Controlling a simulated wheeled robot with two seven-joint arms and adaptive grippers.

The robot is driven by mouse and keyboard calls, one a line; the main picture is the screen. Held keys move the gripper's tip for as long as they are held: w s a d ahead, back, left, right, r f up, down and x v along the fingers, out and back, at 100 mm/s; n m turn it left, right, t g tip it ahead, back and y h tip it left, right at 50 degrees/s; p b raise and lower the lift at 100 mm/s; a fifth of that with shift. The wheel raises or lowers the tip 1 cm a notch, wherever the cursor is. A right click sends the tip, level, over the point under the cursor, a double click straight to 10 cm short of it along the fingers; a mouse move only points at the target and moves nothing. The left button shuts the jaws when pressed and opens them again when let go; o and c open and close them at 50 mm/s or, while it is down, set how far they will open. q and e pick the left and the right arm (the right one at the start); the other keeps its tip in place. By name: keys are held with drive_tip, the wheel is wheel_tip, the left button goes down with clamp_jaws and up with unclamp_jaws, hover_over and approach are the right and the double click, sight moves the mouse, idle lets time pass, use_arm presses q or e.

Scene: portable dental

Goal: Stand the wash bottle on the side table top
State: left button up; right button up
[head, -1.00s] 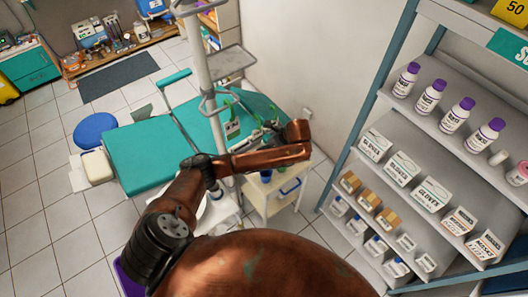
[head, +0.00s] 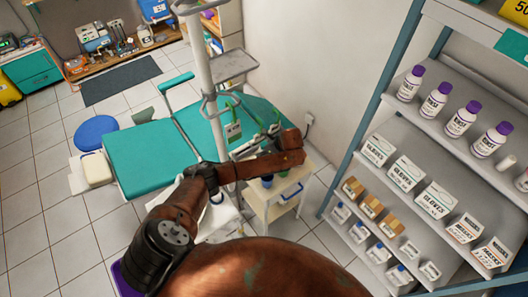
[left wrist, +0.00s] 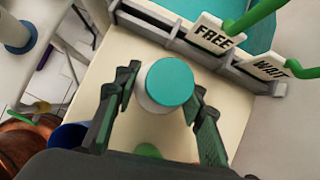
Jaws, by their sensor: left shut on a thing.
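The wash bottle, a white bottle with a round teal cap (left wrist: 170,82), is seen from above in the left wrist view. My left gripper (left wrist: 165,92) is shut on it, one dark finger on each side. The cream side table top (left wrist: 110,82) lies below; I cannot tell whether the bottle's base touches it. My right gripper is not in view.
A grey rail with FREE (left wrist: 212,38) and WAIT (left wrist: 270,68) tags and green hooks borders the table top. A blue cup (left wrist: 68,137) is near the gripper. A teal dental chair (head: 150,158), a pole (head: 200,75) and a stocked shelf rack (head: 378,150) stand around.

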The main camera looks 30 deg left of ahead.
use_arm(q)
drive_tip(key=o, duration=1.4)
drive_tip(key=p+v, duration=0.2)
drive_tip(key=v, duration=1)
drive_tip(key=shift+d, duration=0.1)
